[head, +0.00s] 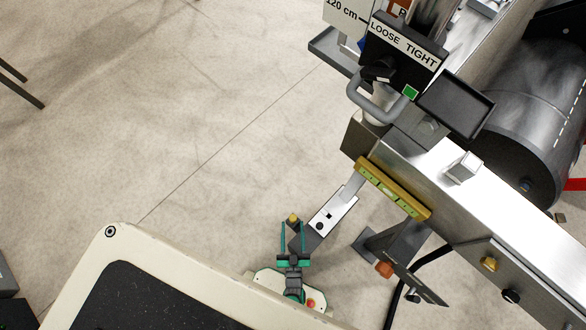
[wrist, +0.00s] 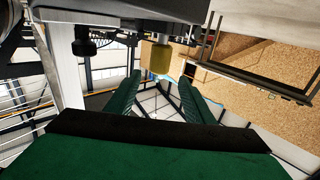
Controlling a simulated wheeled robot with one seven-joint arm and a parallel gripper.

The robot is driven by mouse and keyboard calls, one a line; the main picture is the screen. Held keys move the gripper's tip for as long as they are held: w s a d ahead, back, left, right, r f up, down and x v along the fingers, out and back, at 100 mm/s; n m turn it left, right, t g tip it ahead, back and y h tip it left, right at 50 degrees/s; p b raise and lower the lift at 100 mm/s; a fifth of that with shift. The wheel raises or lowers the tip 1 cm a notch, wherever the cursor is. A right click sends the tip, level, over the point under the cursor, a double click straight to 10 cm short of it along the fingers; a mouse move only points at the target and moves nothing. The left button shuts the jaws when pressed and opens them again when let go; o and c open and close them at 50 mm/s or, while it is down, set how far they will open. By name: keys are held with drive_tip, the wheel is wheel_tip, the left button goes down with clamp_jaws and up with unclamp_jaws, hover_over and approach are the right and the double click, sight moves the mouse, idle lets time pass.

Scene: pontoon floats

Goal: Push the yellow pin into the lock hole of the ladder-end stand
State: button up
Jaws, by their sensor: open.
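A yellow pin (head: 293,219) shows in the head view at the lower left end of a pale bracket with dark holes (head: 325,220), which hangs off the steel beam. In the wrist view, the pin's yellow knob (wrist: 160,58) has a thin grey stem. My gripper (head: 292,228) is open, its two green fingers apart and pointing at the pin. In the wrist view the knob appears just beyond the fingertips (wrist: 160,80), roughly between them, and is not gripped. The lock hole is not clearly visible; I cannot tell how far in the pin sits.
A yellow spirit level (head: 393,188) lies along the beam (head: 450,190). An orange knob (head: 384,269) and a second yellow knob (head: 488,264) are to the right. A box labelled LOOSE TIGHT (head: 403,45) stands above.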

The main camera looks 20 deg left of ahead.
sight(293, 221)
drive_tip(key=x, duration=0.5)
drive_tip(key=shift+w+d+f, duration=0.1)
drive_tip(key=shift+w+f, duration=0.05)
drive_tip(key=shift+f, duration=0.1)
clamp_jaws()
